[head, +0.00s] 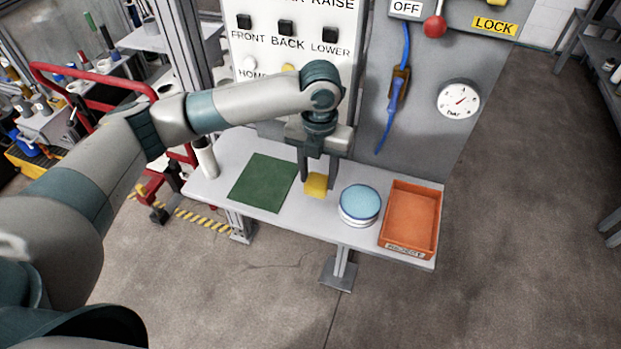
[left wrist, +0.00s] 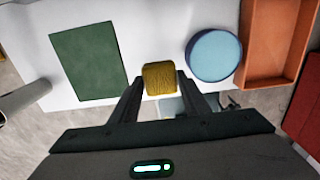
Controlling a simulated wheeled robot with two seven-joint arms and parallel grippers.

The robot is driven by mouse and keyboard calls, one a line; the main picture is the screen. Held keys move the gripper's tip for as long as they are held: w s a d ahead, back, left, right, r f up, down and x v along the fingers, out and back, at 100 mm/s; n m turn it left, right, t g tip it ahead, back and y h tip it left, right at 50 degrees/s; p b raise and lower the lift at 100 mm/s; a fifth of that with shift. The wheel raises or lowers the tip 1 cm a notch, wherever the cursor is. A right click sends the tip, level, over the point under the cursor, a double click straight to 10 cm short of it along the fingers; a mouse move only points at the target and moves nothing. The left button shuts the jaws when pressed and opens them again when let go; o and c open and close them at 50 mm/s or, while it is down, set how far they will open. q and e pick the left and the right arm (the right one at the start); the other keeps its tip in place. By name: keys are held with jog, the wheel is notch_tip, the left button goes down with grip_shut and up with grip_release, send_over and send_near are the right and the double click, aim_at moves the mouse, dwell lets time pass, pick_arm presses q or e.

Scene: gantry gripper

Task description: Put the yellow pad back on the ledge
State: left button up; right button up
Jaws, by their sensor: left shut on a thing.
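The yellow pad (head: 316,185) is a small block between the fingers of my left gripper (head: 318,178), over the white ledge (head: 222,178). In the left wrist view the yellow pad (left wrist: 159,77) sits between the fingertips of my left gripper (left wrist: 160,88), which is shut on it. I cannot tell whether the pad touches the ledge. The ledge also shows in the left wrist view (left wrist: 150,30). My right gripper is in neither view.
On the ledge, a green mat (head: 264,182) lies left of the pad. A round blue-topped tin (head: 360,204) and an orange tray (head: 437,222) stand to its right. A control panel (head: 345,20) with buttons rises behind. A white cylinder (head: 206,159) stands at the left end.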

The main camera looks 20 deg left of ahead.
aim_at(310, 174)
pick_arm(q)
jog(key=shift+w+a+f, duration=0.35)
jog(key=shift+a+f, duration=0.05)
jog(key=shift+a, duration=0.15)
jog(key=shift+w+a+f, duration=0.35)
jog(key=shift+a, duration=0.15)
jog(key=shift+f+p, duration=0.95)
jog(key=shift+f, duration=1.1)
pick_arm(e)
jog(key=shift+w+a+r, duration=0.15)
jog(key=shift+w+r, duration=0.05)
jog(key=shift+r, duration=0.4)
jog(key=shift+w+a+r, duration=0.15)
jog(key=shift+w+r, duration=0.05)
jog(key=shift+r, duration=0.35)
pick_arm(q)
jog(key=shift+f, duration=0.15)
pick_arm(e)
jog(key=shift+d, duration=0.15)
pick_arm(q)
jog(key=o, duration=1.1)
